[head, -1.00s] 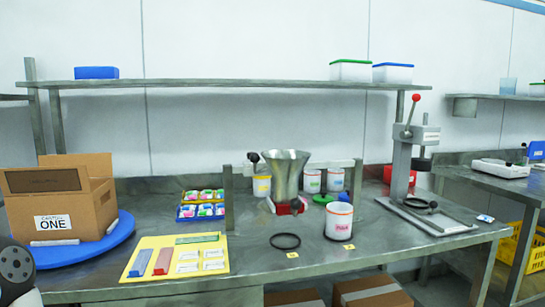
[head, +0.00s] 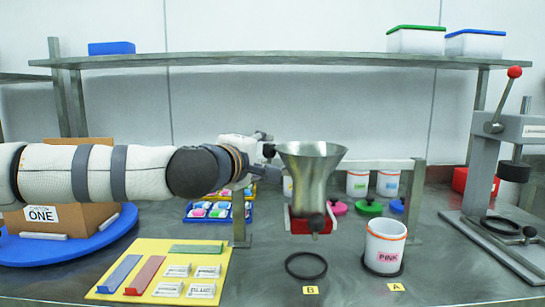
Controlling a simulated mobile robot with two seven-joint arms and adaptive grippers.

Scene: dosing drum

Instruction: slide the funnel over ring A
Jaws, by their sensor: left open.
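The steel funnel (head: 311,168) stands upright on a red-fronted slide (head: 312,224) at a rail (head: 360,164) behind the bench. It is above and behind ring B (head: 306,266), a black empty ring with a yellow B label (head: 310,290). Ring A (head: 384,272) lies to the right by a yellow A label (head: 396,287). A white jar marked PINK (head: 385,245) stands in ring A. A black knob (head: 269,150) sits left of the funnel. My left gripper (head: 264,153) is open beside this knob, apart from the funnel; whether it touches the knob is unclear. My right gripper is not in view.
A lever press (head: 484,180) stands at the right. A yellow board (head: 215,257) and a carton on a blue turntable (head: 75,250) are at the left. A shelf (head: 280,60) runs above.

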